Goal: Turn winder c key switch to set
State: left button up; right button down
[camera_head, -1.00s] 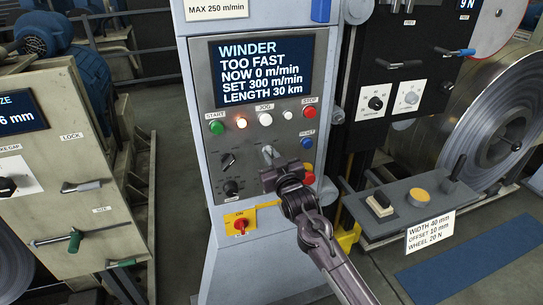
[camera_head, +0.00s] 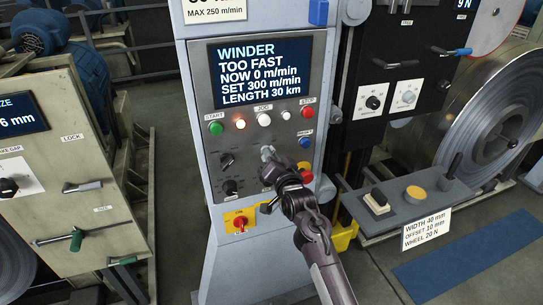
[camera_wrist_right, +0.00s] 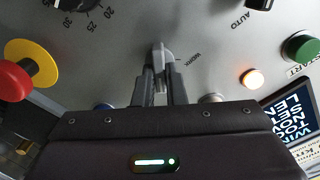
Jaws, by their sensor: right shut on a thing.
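The winder panel (camera_head: 205,100) faces me with a lit screen reading TOO FAST, NOW 0, SET 300 m/min. The grey key of the key switch (camera_wrist_right: 160,53) sticks out of the panel's lower middle; in the head view its end (camera_head: 266,150) shows just past my fingers. My right gripper (camera_wrist_right: 160,78) is shut on this key, a finger on each side. In the head view the right gripper (camera_head: 270,161) hides the key's base and nearby labels. A label reading WORK is beside the key in the wrist view. My left gripper is not in view.
Close by are a black selector (camera_head: 226,160), a black knob (camera_head: 230,187), a blue reset button (camera_head: 305,142), a partly hidden red stop button (camera_head: 306,173) and a red-yellow switch (camera_head: 240,223). A grey control shelf (camera_head: 402,212) stands to the right.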

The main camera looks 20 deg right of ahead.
jog(key=shift+m, duration=0.6)
jog(key=c, duration=1.5)
grip_release()
jog(key=s+b, duration=0.1)
jog(key=s, duration=0.6)
jog(key=shift+s+d+b, duration=0.15)
jog(key=shift+s+b, duration=0.15)
jog(key=shift+s, duration=0.1)
